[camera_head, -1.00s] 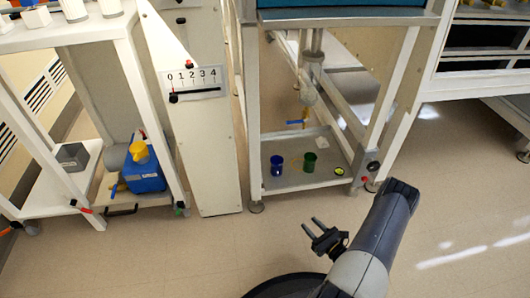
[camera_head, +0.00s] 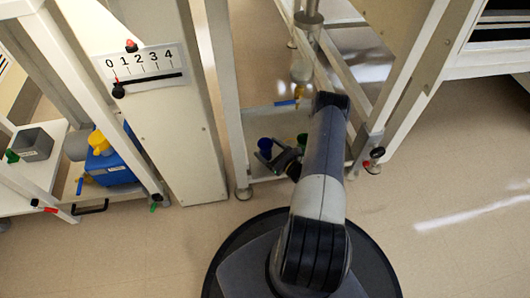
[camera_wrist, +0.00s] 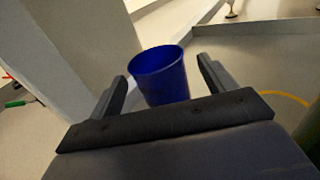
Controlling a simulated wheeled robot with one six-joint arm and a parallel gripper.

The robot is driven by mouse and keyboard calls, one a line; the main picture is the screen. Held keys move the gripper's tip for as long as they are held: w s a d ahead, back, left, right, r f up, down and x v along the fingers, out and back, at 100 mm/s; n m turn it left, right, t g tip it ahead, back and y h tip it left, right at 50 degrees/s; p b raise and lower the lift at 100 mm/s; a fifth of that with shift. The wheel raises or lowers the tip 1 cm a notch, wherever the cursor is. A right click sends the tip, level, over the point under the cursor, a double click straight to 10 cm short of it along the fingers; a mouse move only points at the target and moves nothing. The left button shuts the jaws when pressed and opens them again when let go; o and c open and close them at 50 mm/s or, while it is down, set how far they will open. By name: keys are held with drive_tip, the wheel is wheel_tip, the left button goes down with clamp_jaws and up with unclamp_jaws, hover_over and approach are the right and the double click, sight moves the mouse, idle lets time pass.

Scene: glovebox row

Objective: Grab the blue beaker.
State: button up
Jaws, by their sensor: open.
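The blue beaker (camera_wrist: 165,85) stands on the low shelf, and in the wrist view it shows just beyond and between the two fingers of my gripper (camera_wrist: 165,82). The fingers are apart and do not visibly touch it. Its lower part is hidden behind my gripper's body. In the head view the blue beaker (camera_head: 265,144) sits right at the tips of my gripper (camera_head: 264,158), which is partly covered by my arm.
A green beaker (camera_head: 302,139) stands right of the blue one, partly hidden by my arm. A pale post (camera_wrist: 85,45) rises close on the left in the wrist view. A blue container (camera_head: 110,165) sits on a lower shelf at left.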

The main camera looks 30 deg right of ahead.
drive_tip(key=shift+x, duration=1.05)
drive_tip(key=c, duration=1)
